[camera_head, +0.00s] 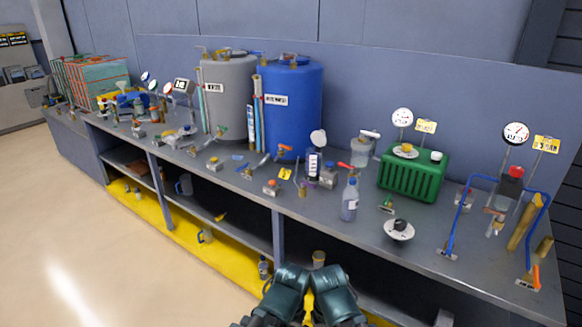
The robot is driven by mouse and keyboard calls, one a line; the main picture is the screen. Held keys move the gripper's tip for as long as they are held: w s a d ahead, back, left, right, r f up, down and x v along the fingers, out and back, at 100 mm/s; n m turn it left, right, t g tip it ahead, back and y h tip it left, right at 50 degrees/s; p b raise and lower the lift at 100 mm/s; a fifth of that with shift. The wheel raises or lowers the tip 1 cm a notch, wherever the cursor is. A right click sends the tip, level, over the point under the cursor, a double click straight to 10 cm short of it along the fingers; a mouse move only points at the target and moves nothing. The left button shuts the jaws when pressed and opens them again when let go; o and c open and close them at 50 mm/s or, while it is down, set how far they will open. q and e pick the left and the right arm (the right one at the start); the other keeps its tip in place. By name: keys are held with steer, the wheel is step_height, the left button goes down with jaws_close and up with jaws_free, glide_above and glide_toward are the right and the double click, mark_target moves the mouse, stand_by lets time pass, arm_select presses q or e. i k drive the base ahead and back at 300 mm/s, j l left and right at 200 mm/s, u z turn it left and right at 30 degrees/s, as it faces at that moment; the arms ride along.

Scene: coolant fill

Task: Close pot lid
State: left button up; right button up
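A round, pale, shallow lid-like disc with a black knob (399,228) lies near the front edge of the bench, right of the middle. A clear container (362,150) with a white handle-like part on top stands behind it, left of the green ribbed box. I cannot tell for sure which of these is the task's pot, or whether the knobbed disc sits on anything. Two teal links of my own arms show at the bottom middle, in front of the bench. No gripper fingers show, and nothing of mine touches the bench top.
The long grey bench (345,232) is crowded with small fittings. A plastic bottle (349,200) stands left of the disc. Behind are a blue drum (290,115), a grey drum (229,100) and a green ribbed box (412,176). Blue bent pipes (453,217) rise at right. Floor at left is clear.

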mark_target(318, 138)
steer(key=i+j, duration=0.2)
steer(key=i, duration=0.45)
steer(key=i+j+u, duration=0.1)
steer(key=i, duration=0.6)
